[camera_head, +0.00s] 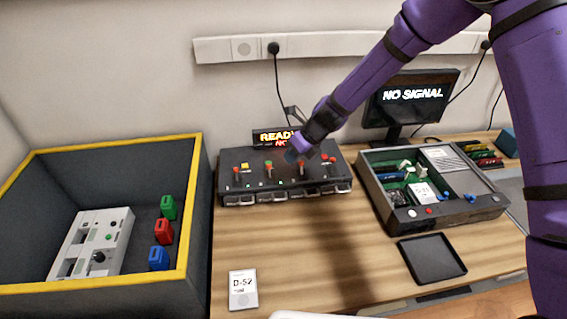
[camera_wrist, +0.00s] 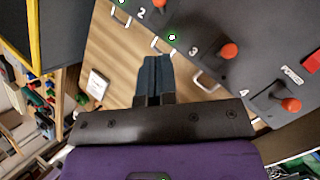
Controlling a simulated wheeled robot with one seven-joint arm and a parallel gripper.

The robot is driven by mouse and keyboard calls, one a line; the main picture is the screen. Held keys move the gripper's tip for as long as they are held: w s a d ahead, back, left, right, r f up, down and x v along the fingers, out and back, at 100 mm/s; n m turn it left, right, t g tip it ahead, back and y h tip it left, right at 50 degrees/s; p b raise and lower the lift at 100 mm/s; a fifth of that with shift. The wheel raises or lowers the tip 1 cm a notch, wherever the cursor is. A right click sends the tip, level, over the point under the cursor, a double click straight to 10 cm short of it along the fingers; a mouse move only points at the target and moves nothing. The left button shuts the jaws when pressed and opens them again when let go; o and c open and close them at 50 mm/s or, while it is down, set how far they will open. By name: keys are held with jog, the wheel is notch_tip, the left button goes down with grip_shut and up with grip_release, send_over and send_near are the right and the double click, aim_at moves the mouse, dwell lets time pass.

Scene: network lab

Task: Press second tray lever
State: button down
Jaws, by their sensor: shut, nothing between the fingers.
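The black tray unit (camera_head: 228,187) stands on the wooden table against the back wall, with a row of red-knobbed levers on top and tray handles along its front. In the wrist view, the second lever (camera_wrist: 160,3) is cut by the top edge, near the printed 2. The third lever (camera_wrist: 228,51) and fourth lever (camera_wrist: 289,104) stand upright to its right. A small green light (camera_wrist: 172,37) glows between the 2 and 3 markings. My gripper (camera_wrist: 153,75) is shut and empty, pointing down over the unit's front edge. In the head view my gripper (camera_head: 294,154) hides part of the unit's top.
A yellow-rimmed bin (camera_head: 195,200) stands at left. A grey open case (camera_head: 400,222) and a black tray (camera_head: 431,259) are at right. A NO SIGNAL monitor (camera_head: 412,96) stands behind. Table in front of the unit is mostly clear.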

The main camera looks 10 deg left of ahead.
jog(key=v, duration=0.7)
jog(key=shift+w+r, duration=0.25)
jog(key=shift+r, duration=0.1)
jog(key=s+d+r+n+t+h, duration=0.1)
jog(key=s+d+r+n, duration=0.6)
jog(key=r, duration=0.4)
jog(key=s+d+r+n+t+h, duration=0.2)
jog(key=s+d+r+n, duration=0.2)
jog(key=d+r+n, duration=0.5)
jog(key=s+d+r+n+t+h, duration=0.1)
jog(key=s+d+r+n, duration=0.3)
jog(key=s+d, duration=0.3)
jog(key=s+d+r+n+h, duration=0.2)
jog(key=s+d+r+n, duration=0.2)
jog(key=s+d, duration=0.4)
jog(key=s+n, duration=0.1)
jog(key=s, duration=0.6)
jog(key=shift+t, duration=0.4)
